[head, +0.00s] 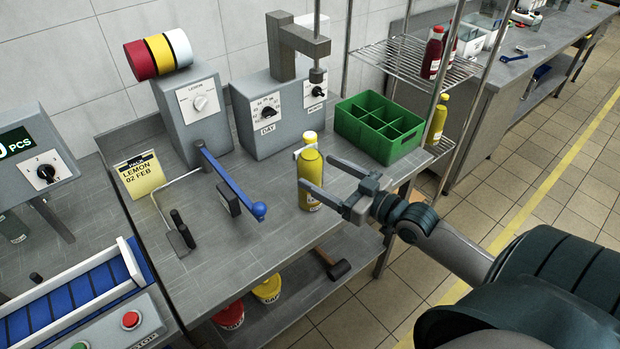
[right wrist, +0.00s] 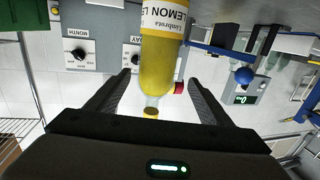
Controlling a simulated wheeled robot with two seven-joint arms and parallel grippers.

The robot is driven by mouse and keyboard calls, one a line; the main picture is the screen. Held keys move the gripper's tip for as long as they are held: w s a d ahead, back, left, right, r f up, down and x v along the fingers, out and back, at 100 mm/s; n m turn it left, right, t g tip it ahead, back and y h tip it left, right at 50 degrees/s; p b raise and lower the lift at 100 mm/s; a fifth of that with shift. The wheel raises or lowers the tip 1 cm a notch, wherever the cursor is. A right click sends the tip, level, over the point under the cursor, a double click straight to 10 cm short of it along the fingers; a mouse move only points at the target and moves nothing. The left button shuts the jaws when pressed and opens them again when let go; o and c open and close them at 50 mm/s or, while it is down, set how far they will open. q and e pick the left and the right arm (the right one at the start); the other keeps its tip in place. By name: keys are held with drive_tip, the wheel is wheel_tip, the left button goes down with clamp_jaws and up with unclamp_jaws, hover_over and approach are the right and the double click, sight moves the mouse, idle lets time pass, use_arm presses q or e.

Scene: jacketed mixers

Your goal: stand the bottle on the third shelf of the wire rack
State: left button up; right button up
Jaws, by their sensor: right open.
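The yellow bottle (head: 311,172) stands upright on the grey bench, near its right edge. In the right wrist view the bottle (right wrist: 160,62) shows a white label reading LEMON and lies between the fingers. My right gripper (head: 314,170) is open, its two fingers reaching toward the bottle from the right. In the wrist view the gripper's fingers (right wrist: 160,78) are on either side of the bottle, with gaps visible. The wire rack (head: 402,60) stands at the back right. Red bottles (head: 433,53) stand on an upper shelf and another yellow bottle (head: 437,122) on a lower one. My left gripper is not in view.
A green divided crate (head: 378,130) stands behind the bottle, beside the rack. A blue-handled lever (head: 232,182) and a grey machine with dials (head: 270,112) are to the left and back. A hammer (head: 334,264) and tubs (head: 267,289) lie on the undershelf.

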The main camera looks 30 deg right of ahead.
sight(310, 165)
drive_tip(key=shift+w+p, duration=0.35)
drive_tip(key=shift+w, duration=0.3)
drive_tip(key=p+x, duration=0.1)
drive_tip(key=x, duration=0.1)
drive_tip(key=shift+w+f, duration=0.1)
drive_tip(key=shift+w, duration=0.35)
drive_tip(key=shift+w+a+f, duration=0.1)
drive_tip(key=shift+w+f, duration=0.05)
drive_tip(key=shift+w, duration=0.35)
clamp_jaws()
